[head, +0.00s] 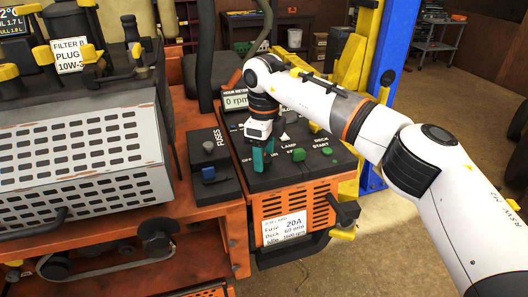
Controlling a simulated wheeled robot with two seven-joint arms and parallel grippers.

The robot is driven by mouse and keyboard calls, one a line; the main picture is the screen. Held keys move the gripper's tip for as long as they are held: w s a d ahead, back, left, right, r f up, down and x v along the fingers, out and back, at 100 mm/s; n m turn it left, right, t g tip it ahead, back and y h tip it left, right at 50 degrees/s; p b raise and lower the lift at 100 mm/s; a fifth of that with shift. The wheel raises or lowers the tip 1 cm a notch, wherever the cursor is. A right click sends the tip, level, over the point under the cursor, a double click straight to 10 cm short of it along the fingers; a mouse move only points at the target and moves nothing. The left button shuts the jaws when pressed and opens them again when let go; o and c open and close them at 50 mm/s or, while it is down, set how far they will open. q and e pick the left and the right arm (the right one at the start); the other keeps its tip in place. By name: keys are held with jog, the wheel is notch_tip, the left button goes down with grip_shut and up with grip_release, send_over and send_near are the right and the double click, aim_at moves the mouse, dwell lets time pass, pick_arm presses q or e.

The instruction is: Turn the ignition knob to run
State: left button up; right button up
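My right gripper (262,158) points down over the front left of the mower's black control panel (293,170). Its teal fingers cover the spot between the partly hidden OFF and RUN lettering. The ignition knob cannot be made out behind them, so I cannot tell whether the fingers touch it or how it is turned. The finger gap is not clear. The display (236,101) reads 0 rpm under an hour meter label. My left gripper is not in view.
Green knobs for lamp (298,154) and deck start (326,151) sit right of the gripper. A fuse box (213,165) with a blue piece is to the left. A perforated metal cover (95,150) fills the left side. A blue post (392,50) stands behind my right arm.

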jog(key=shift+r, duration=0.4)
notch_tip(320, 180, up, 11)
jog(key=b, duration=0.1)
jog(key=shift+b, duration=0.3)
